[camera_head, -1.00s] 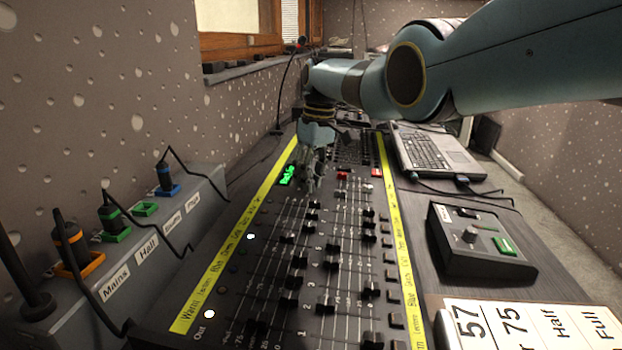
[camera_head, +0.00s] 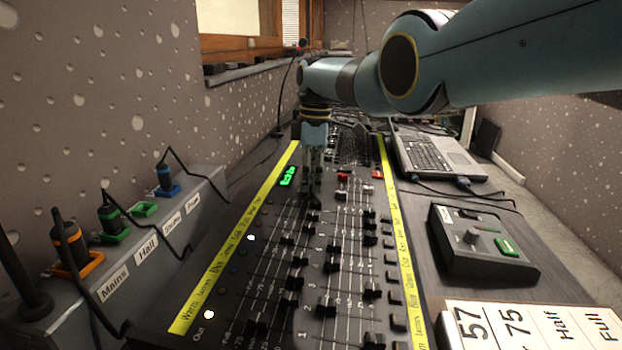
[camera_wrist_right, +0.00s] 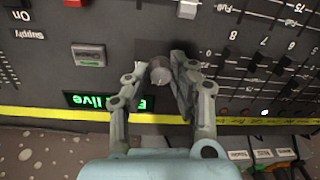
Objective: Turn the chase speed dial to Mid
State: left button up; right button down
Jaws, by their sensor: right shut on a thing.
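My right gripper (camera_head: 311,192) reaches straight down onto the far part of the long black lighting console (camera_head: 225,262). In the right wrist view its fingers (camera_wrist_right: 162,76) are closed around a small round grey dial (camera_wrist_right: 160,71), one finger on each side. The fingers hide part of the dial. I cannot read a label or a pointer on it. A green lit display (camera_head: 288,176) sits just left of the gripper, and it also shows in the wrist view (camera_wrist_right: 95,101). My left gripper is not in view.
Several rows of black faders (camera_head: 327,303) stand on the near part of the console. A laptop (camera_head: 435,148) and a small box (camera_head: 480,250) with its own knob lie to the right. A grey socket box (camera_head: 200,207) with cables stands at left.

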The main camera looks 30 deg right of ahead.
jog(key=shift+n, duration=0.5)
jog(key=c, duration=1.1)
grip_release()
jog(key=r, duration=1.2)
jog(key=shift+d, duration=0.4)
